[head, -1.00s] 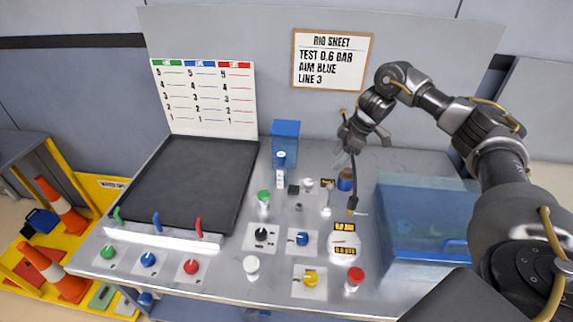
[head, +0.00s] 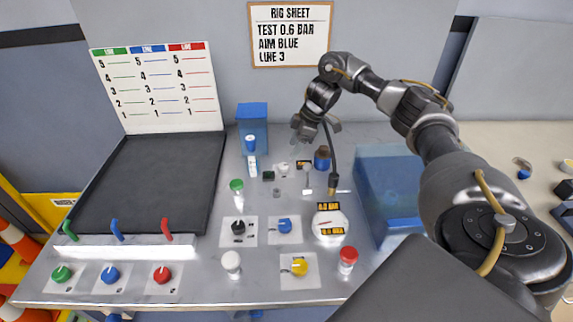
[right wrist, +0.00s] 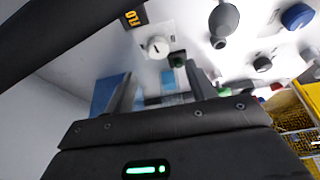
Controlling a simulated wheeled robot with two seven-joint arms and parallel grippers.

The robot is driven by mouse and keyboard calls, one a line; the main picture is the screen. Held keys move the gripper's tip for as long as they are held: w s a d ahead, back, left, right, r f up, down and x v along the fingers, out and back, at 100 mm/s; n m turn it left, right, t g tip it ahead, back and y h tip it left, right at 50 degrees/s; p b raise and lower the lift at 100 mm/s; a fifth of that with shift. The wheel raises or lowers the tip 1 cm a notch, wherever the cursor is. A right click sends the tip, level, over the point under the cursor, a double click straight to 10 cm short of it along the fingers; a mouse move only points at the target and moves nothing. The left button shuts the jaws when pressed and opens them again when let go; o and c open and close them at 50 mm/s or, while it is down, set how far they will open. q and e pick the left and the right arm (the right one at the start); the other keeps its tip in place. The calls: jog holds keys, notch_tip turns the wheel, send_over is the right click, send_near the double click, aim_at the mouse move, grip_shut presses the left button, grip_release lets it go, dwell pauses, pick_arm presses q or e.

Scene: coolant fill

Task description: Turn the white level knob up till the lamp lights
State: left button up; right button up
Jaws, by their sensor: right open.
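A small white knob (head: 284,169) sits on the bench near its back, beside a yellow-lettered black label. It also shows in the right wrist view (right wrist: 157,47), just beyond the fingers. A small dark block with a green face (head: 268,176) is left of the knob; it looks like the lamp, and I cannot tell that it is lit. It shows dark green in the right wrist view (right wrist: 177,60). My right gripper (head: 299,142) is open and empty, above and behind the knob, apart from it. My left gripper is not in view.
A blue translucent bin (head: 388,190) stands right of the knob. A brown jar (head: 322,158) and a dark hose-like rod (head: 332,160) are close on its right. A blue box (head: 252,125) and bottle stand left. Coloured knobs and a gauge (head: 329,224) fill the front.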

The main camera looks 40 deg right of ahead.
aim_at(284, 165)
jog(key=x, duration=0.7)
jog(key=shift+w+r+p, duration=0.1)
jog(key=shift+w+p, duration=0.15)
jog(key=shift+p, duration=0.1)
jog(key=shift+a+f, duration=0.1)
jog(key=shift+f, duration=0.5)
jog(key=shift+w+a+f, duration=0.1)
jog(key=shift+w+f, duration=0.05)
jog(key=shift+f, duration=0.15)
jog(key=shift+c, duration=0.9)
jog(key=c, duration=0.8)
jog(key=shift+r+p, duration=0.2)
jog(key=shift+p, duration=0.3)
jog(key=m+p, duration=0.2)
jog(key=p, duration=0.1)
jog(key=shift+a+r+h+p, duration=0.1)
jog(key=shift+h+p, duration=0.3)
jog(key=shift+m+t+p, duration=0.3)
jog(key=shift+m, duration=0.1)
jog(key=shift+f, duration=0.25)
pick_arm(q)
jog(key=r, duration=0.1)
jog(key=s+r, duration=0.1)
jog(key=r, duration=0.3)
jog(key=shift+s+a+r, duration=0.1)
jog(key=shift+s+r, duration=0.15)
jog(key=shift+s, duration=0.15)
